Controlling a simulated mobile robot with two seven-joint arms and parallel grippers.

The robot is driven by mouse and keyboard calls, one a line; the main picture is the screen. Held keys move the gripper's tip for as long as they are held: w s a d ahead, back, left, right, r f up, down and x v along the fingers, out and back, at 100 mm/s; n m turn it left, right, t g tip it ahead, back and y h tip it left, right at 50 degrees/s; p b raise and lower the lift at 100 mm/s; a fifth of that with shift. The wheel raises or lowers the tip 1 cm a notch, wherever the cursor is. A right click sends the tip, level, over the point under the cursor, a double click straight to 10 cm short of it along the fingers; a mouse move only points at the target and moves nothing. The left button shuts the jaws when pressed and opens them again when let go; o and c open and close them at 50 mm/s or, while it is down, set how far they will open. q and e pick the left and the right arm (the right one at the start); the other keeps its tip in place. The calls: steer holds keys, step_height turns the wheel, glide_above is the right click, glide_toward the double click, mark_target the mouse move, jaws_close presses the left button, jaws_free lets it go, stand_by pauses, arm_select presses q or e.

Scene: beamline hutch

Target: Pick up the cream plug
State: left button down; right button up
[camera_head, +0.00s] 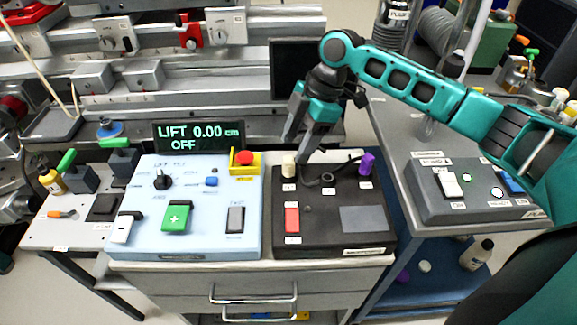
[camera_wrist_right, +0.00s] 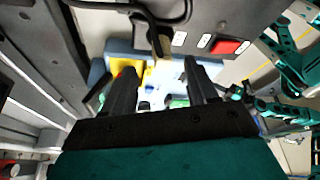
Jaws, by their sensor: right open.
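The cream plug (camera_head: 289,165) stands upright at the back left of the black box (camera_head: 330,241), beside a black cable. My right gripper (camera_head: 295,150) is open and empty. It points down close to the plug, with its fingertips around or just above the plug's top in the head view. In the right wrist view the plug (camera_wrist_right: 161,45) shows beyond the gap between the two fingers (camera_wrist_right: 159,68); I cannot tell whether either touches it. My left gripper is not in view.
A purple plug (camera_head: 367,163) stands on the same box to the right. A red rocker switch (camera_head: 292,219) is in front. The blue lift panel (camera_head: 205,235) with a red emergency button (camera_head: 244,157) is close on the left. A grey control box (camera_head: 470,190) stands right.

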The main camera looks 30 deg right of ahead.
mark_target(290, 158)
steer(key=x, duration=0.5)
steer(key=shift+s+a, duration=0.15)
steer(key=shift+a, duration=0.05)
steer(key=shift+c, duration=0.4)
jaws_close()
